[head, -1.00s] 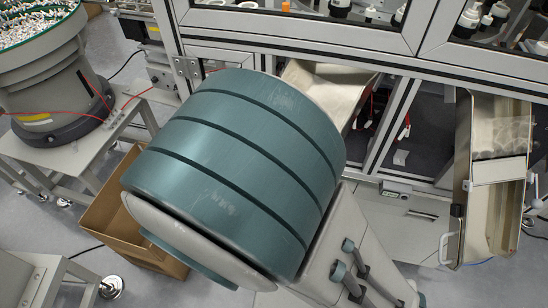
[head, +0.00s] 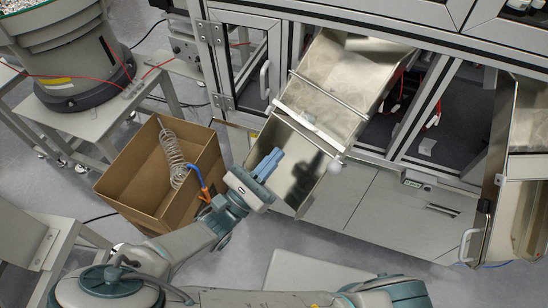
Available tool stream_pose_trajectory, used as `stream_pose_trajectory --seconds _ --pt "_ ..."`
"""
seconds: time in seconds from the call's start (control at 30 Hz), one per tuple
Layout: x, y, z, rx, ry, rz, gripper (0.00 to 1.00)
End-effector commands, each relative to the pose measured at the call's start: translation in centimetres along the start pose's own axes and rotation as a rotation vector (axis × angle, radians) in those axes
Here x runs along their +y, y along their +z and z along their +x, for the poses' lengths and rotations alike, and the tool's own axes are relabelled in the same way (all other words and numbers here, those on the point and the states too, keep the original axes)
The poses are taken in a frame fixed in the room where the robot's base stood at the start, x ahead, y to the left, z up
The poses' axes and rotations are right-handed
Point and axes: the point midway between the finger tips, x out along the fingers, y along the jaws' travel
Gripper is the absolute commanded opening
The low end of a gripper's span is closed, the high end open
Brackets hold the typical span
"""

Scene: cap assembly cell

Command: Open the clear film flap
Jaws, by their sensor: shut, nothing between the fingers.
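A metal chute (head: 294,178) slopes out of the machine's front at the centre of the head view. A hazy, see-through sheet, which looks like the clear film flap (head: 335,82), covers its upper part. A thin rod crosses the sheet, and a pale bar (head: 310,128) lies along its lower edge. The sheet looks down over the chute, though its exact edges are hard to make out. My gripper (head: 272,160), with blue fingers, is shut and empty. It is over the left side of the chute's lower, uncovered part, below the pale bar and apart from the sheet in the picture.
A cardboard box (head: 125,190) stands on the floor left of my gripper. A second chute (head: 500,170) with a handle is at the right. Machine frame posts (head: 425,100) flank the openings. A bowl feeder (head: 75,60) stands at the upper left.

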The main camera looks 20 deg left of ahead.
Motion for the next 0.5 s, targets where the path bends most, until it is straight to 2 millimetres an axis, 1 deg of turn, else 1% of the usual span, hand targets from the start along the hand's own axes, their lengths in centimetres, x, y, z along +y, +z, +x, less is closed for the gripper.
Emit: stream_pose_trajectory --seconds 0.03,0.1,0.23,0.4,0.5 --pt "-0.1 -0.1 1.0 -0.001 -0.003 -0.001 0.00" --pt "-0.1 -0.1 2.3 -0.001 -0.004 -0.001 0.00" --pt "-0.1 -0.1 4.6 0.001 -0.004 0.001 0.00" --pt "-0.1 -0.1 6.5 0.001 -0.002 0.001 0.00" --pt "-0.1 -0.1 7.0 0.001 -0.002 0.000 0.00"
